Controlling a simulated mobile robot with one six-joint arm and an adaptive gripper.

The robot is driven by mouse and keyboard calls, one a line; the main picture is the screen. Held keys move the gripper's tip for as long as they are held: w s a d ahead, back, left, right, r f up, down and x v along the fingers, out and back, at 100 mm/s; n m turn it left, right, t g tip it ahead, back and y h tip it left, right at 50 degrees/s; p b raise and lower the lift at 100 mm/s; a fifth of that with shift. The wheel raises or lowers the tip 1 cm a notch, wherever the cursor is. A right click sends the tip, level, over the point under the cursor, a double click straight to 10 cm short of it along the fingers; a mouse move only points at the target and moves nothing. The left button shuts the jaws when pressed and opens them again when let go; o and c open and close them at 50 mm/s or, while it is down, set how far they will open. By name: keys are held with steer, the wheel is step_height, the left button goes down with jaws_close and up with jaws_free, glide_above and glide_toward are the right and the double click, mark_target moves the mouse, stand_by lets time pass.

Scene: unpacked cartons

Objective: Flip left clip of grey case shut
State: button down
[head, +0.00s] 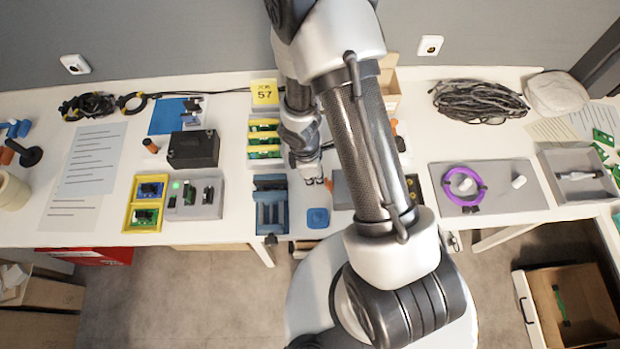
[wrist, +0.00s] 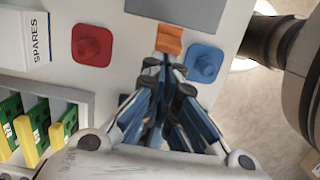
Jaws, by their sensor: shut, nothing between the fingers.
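The grey case (wrist: 180,11) shows only in part at the top of the wrist view. An orange clip (wrist: 169,36) lies at its near edge; whether it is up or down I cannot tell. My gripper (wrist: 165,64) is shut and empty, its fingertips right at the clip's near end. Whether they touch I cannot tell. In the head view my gripper (head: 326,182) is beside a grey block, likely the case (head: 343,190), mostly hidden behind my arm. The other clip is not visible.
A blue pad with a knob (wrist: 203,63) lies right of the fingertips, and a red one (wrist: 92,45) left. A white SPARES box (wrist: 22,38) and a rack of green boards (wrist: 78,98) stand further left. A blue holder (head: 270,208) stands near the table's front edge.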

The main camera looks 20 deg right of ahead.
steer(key=shift+s+d+r, duration=0.15)
steer(key=shift+d+r, duration=0.05)
steer(key=shift+d, duration=0.2)
steer(key=shift+r, duration=0.1)
steer(key=shift+r+p, duration=0.7)
steer(key=shift+r, duration=0.1)
